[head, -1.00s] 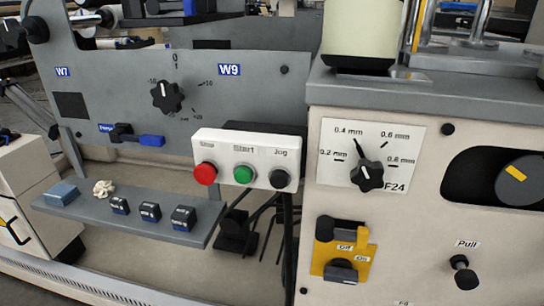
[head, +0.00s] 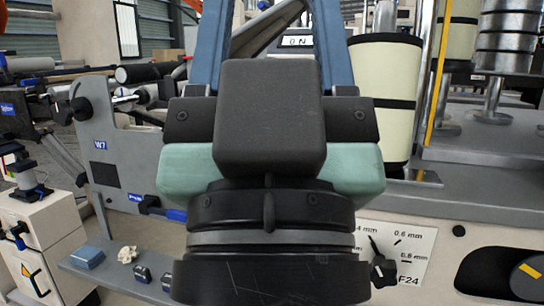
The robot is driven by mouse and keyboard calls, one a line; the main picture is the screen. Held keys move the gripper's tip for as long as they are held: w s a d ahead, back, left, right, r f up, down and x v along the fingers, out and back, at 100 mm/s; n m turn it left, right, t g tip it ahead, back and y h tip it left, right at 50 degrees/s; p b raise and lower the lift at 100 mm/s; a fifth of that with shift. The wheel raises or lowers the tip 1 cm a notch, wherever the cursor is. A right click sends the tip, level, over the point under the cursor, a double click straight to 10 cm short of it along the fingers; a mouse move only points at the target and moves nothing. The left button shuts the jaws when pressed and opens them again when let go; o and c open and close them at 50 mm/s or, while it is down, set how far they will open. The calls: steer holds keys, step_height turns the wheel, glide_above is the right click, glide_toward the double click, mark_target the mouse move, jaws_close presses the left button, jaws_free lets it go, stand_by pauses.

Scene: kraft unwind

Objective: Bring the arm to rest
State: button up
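My gripper (head: 272,28) fills the middle of the head view, seen from behind. It has a dark round wrist, a pale green body with a black block, and two blue-grey fingers pointing up. The fingers stand well apart with background visible between them; their tips are cut off by the top edge. I see nothing held between them. My gripper and wrist hide the middle of the machine, including the button box and the W9 dial.
The thickness dial (head: 382,270) shows partly at lower right. A shelf (head: 105,272) at lower left bears a blue block (head: 87,257), a crumpled pale piece (head: 127,254) and small dark blocks. A cream roll (head: 385,85) stands behind at right. A white cabinet (head: 45,240) is at left.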

step_height(320, 180, up, 37)
steer(key=p, duration=3.5)
steer(key=shift+w+f, duration=0.15)
